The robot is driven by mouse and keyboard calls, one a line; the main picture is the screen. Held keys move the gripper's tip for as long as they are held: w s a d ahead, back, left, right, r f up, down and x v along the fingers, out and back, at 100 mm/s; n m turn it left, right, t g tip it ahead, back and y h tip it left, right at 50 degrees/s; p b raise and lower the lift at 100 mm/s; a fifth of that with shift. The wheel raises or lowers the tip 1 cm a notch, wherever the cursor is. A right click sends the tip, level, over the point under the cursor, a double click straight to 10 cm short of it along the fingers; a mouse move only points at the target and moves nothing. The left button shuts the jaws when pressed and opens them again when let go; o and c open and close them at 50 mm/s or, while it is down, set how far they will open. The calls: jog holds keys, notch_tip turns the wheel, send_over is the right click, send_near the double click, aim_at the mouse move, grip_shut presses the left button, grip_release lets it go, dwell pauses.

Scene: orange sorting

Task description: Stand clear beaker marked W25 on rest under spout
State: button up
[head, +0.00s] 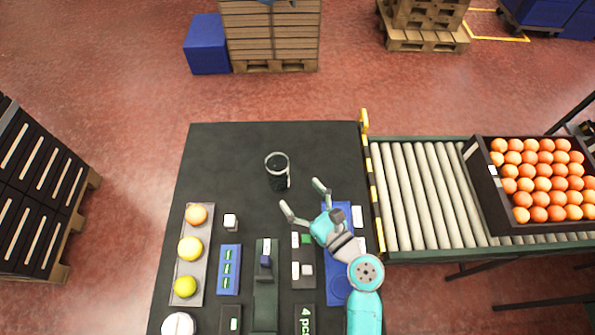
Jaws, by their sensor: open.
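A clear beaker (278,168) stands on the dark tabletop near the back middle, and the table's dark colour shows through it. I cannot read a mark on it. My gripper (300,194) is open and empty. It is just in front and to the right of the beaker, with its fingers pointing toward the back left and apart from the beaker. A dark green device (266,285) stands at the front middle of the table. I cannot make out for sure which part is the spout or the rest.
A grey tray (192,223) at left holds an orange and two yellower fruits. A roller conveyor (425,190) adjoins at right. The tabletop's back left is clear.

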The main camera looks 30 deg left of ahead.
aim_at(284, 174)
jog(key=x, duration=0.5)
jog(key=shift+w+d, duration=0.1)
jog(key=shift+x, duration=2.9)
jog(key=shift+f, duration=0.1)
jog(key=c, duration=1.6)
